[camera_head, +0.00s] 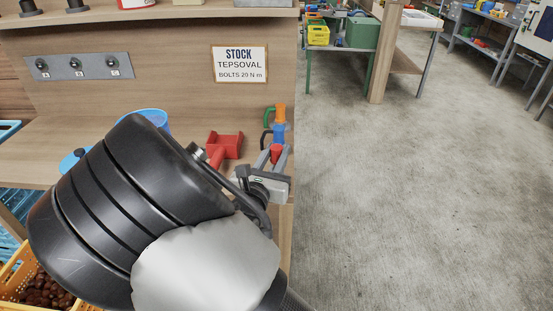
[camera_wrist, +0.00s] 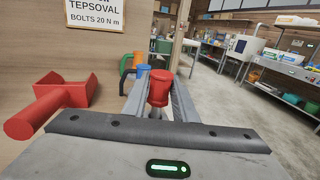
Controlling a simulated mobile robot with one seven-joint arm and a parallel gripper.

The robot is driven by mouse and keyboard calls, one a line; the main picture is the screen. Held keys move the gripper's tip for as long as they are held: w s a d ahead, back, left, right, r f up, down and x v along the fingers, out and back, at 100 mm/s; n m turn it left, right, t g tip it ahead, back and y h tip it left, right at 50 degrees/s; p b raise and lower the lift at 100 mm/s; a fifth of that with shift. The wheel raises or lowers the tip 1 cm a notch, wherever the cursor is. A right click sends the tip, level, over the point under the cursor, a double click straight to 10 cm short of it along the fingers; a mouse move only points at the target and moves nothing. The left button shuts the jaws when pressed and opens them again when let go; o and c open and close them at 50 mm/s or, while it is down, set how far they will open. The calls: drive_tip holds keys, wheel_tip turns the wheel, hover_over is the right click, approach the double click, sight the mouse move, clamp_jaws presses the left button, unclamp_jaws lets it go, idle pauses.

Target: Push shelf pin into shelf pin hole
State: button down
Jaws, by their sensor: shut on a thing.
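My gripper (camera_head: 281,158) is over the right end of the wooden bench, its two grey fingers shut on a red-topped piece (camera_head: 275,153), which I take to be the shelf pin. In the wrist view the piece (camera_wrist: 159,84) stands between the fingers (camera_wrist: 160,100), with a bit of grey stem below its red head. A grey metal strip (camera_head: 92,73) with three dark round fittings or holes and small labels is on the back panel, far left of my gripper. I cannot tell whether these are the shelf pin holes. The pin is well apart from the strip.
A red scoop-like piece (camera_head: 226,144) lies left of my gripper. Blue (camera_head: 280,132), green (camera_head: 268,117) and orange (camera_head: 279,113) pieces stand just behind. A blue tub (camera_head: 150,115) and an orange crate (camera_head: 18,278) are at left. Open floor (camera_head: 420,200) lies right.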

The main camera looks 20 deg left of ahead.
wheel_tip(320, 180, up, 25)
drive_tip(key=p, duration=0.5)
drive_tip(key=shift+p, duration=0.3)
drive_tip(key=shift+r, duration=0.1)
